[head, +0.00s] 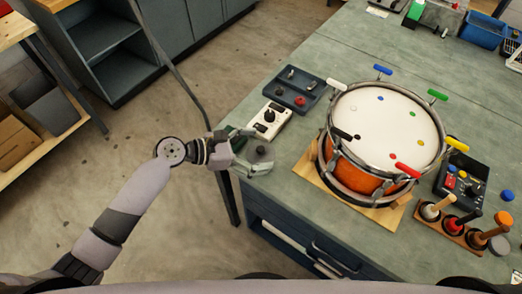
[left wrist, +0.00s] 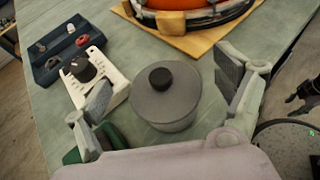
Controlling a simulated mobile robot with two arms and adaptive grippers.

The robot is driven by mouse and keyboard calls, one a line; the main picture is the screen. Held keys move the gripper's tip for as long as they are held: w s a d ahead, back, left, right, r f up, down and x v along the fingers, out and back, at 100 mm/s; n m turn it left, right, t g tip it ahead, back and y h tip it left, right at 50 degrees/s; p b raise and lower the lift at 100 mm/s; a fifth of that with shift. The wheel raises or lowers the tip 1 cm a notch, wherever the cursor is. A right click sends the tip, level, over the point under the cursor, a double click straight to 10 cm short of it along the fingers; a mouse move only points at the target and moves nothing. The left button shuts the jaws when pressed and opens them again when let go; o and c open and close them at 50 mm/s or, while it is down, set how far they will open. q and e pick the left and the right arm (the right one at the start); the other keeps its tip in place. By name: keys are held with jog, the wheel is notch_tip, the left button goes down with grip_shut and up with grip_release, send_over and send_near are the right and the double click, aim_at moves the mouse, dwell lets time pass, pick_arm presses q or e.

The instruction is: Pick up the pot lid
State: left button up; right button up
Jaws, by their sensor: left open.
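The pot lid (left wrist: 150,104), a round grey piece with a black knob on top, stands on the bench near its corner in the left wrist view. In the head view its black knob (head: 262,150) shows, while the gripper partly covers the rest. My left gripper (head: 249,153) is open above the bench corner. In the left wrist view the fingers of this gripper (left wrist: 166,88) are spread to the left and right of the lid, with a visible gap on each side. I cannot tell whether a pot lies under the lid.
A white control box (head: 268,121) and a dark blue tray (head: 294,91) of small parts lie behind the lid. An orange drum (head: 357,177) on a wooden base stands to the right. A green object (left wrist: 75,156) sits near the left finger. The bench's front edge is close.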

pick_arm(q)
jog(key=shift+c, duration=0.5)
jog(key=c, duration=1.6)
